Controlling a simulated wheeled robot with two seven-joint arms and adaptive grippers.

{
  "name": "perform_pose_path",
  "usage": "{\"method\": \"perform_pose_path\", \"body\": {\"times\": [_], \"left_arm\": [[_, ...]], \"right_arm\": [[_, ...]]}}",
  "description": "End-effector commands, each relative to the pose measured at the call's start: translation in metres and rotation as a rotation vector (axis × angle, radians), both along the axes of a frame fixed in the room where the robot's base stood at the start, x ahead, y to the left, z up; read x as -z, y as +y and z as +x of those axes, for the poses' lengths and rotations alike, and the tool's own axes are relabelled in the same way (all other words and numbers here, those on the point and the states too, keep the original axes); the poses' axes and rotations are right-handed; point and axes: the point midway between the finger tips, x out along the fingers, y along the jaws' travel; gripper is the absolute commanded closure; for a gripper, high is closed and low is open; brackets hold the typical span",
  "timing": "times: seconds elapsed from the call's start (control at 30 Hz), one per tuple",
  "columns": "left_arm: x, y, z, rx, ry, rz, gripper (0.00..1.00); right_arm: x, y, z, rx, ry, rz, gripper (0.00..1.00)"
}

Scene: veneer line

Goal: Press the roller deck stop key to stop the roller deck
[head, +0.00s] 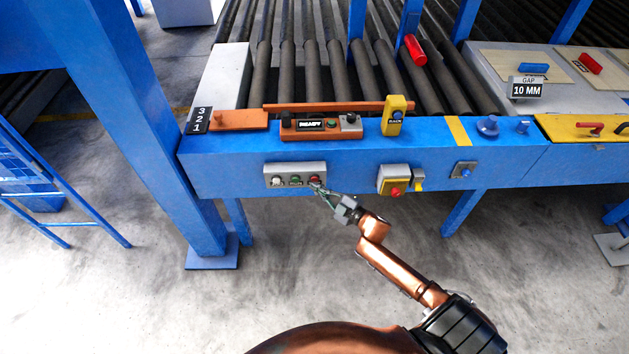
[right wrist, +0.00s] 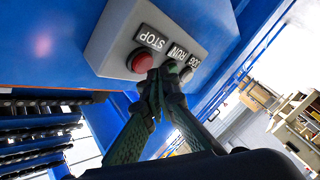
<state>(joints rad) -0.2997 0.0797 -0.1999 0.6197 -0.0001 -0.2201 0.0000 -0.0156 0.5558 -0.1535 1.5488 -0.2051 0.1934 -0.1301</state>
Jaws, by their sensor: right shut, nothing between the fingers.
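The roller deck stop key is a round red button (right wrist: 140,61) under a STOP label on a small grey box (right wrist: 112,48). In the head view the red key (head: 314,179) is the rightmost on the box (head: 295,168), on the blue front beam. A green RUN key (head: 296,181) and a pale JOG key (head: 277,182) sit to its left. My right gripper (head: 321,189) is shut and empty, its tips close to the red key. In the right wrist view its fingertips (right wrist: 160,77) partly cover the green key and lie just beside the red one; contact cannot be told. My left gripper is out of view.
An orange READY panel (head: 310,126) and a yellow RACK box (head: 396,115) stand on top. Open floor lies below.

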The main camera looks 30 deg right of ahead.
Motion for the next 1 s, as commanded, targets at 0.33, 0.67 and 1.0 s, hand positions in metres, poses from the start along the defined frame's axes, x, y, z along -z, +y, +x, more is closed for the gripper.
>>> {"method": "perform_pose_path", "body": {"times": [0.33,0.67,1.0], "left_arm": [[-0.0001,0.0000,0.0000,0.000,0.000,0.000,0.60],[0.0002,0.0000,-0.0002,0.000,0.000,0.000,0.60],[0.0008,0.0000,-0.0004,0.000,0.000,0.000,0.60]], "right_arm": [[-0.0005,-0.0023,0.0037,-0.001,-0.001,0.000,1.00],[-0.0005,-0.0031,0.0055,-0.001,-0.001,0.000,1.00],[-0.0004,-0.0052,0.0088,-0.001,-0.001,0.000,1.00]]}}
